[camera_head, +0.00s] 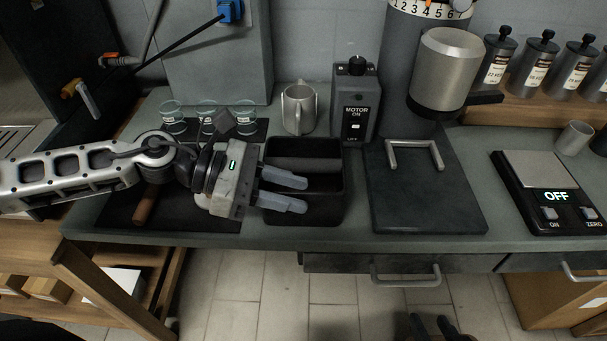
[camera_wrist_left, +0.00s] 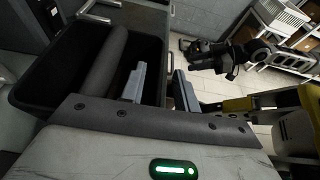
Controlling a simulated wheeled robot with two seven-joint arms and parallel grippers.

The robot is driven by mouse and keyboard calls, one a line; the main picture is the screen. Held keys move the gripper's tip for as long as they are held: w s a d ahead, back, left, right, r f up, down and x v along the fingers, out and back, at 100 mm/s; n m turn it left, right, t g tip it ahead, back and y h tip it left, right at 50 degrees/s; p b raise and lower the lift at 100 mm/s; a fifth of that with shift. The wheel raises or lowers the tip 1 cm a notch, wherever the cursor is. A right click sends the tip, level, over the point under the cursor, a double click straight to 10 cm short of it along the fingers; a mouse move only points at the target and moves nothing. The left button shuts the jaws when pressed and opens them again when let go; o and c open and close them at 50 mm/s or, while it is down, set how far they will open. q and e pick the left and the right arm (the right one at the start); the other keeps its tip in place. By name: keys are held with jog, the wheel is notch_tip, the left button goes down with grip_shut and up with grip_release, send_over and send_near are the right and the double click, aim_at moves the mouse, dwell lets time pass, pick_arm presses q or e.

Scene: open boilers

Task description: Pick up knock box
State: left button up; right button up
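The knock box (camera_head: 340,165) is a black open box with a thick dark bar (camera_head: 305,163) across it. It stands on the grey counter, left of the grinder. My left gripper (camera_head: 306,193) is open at the box's front side, its two grey fingers pointing right. In the left wrist view the box (camera_wrist_left: 30,95) and its bar (camera_wrist_left: 104,62) fill the upper left. There, one finger of my left gripper (camera_wrist_left: 158,88) is inside the box and the other outside, with the near wall between them. Contact is unclear. My right gripper (camera_head: 431,326) shows dark, separated fingertips at the bottom edge.
A metal cup (camera_head: 298,110) and small glasses (camera_head: 208,115) stand behind the box. The grinder (camera_head: 357,105) and its dark base (camera_head: 425,195) are close on the right. A scale (camera_head: 545,200) lies farther right. A wooden-handled tool (camera_head: 146,204) lies under my left arm.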

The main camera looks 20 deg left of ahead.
pick_arm(q)
jog(key=shift+w+d+f, duration=0.1)
jog(key=shift+d, duration=0.2)
grip_shut()
dwell(1.1)
